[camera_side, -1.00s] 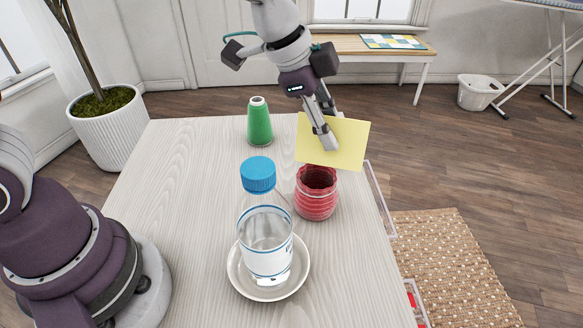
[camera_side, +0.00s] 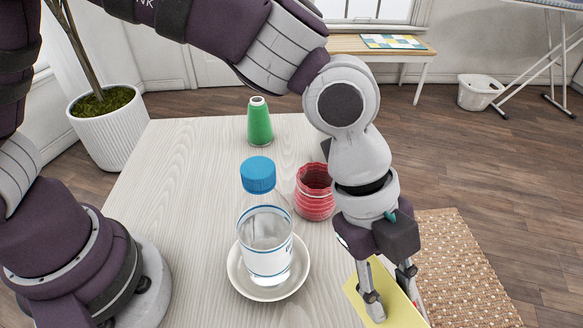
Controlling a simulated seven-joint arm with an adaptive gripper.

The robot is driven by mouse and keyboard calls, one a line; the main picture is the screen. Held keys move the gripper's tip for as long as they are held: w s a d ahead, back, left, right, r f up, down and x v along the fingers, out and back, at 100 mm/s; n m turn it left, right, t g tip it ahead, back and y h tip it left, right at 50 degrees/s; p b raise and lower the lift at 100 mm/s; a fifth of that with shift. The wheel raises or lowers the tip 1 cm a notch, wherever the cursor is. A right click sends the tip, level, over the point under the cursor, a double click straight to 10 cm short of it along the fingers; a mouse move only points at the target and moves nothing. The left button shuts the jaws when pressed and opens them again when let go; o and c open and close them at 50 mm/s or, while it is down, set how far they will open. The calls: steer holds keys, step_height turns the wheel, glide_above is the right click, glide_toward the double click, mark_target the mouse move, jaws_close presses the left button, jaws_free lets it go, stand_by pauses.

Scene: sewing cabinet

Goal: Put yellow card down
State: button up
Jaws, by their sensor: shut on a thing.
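The yellow card (camera_side: 378,291) is at the front right of the table, in the lower part of the side view. My gripper (camera_side: 391,300) is shut on the card, its fingers pointing down over the table's right edge. Part of the card is hidden behind the fingers and the gripper body. I cannot tell whether the card touches the table or hangs above it.
A red ribbed jar (camera_side: 313,196) stands just left of my gripper. A glass (camera_side: 266,250) stands on a white saucer (camera_side: 241,282), with a blue cap (camera_side: 258,175) behind it. A green thread cone (camera_side: 259,124) stands at the back. The table's left part (camera_side: 180,200) is clear.

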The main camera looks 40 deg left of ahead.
mark_target(368, 323)
step_height(368, 323, down, 9)
steer(key=shift+f, duration=0.1)
steer(key=o, duration=0.9)
steer(key=shift+c, duration=0.2)
steer(key=v, duration=1.2)
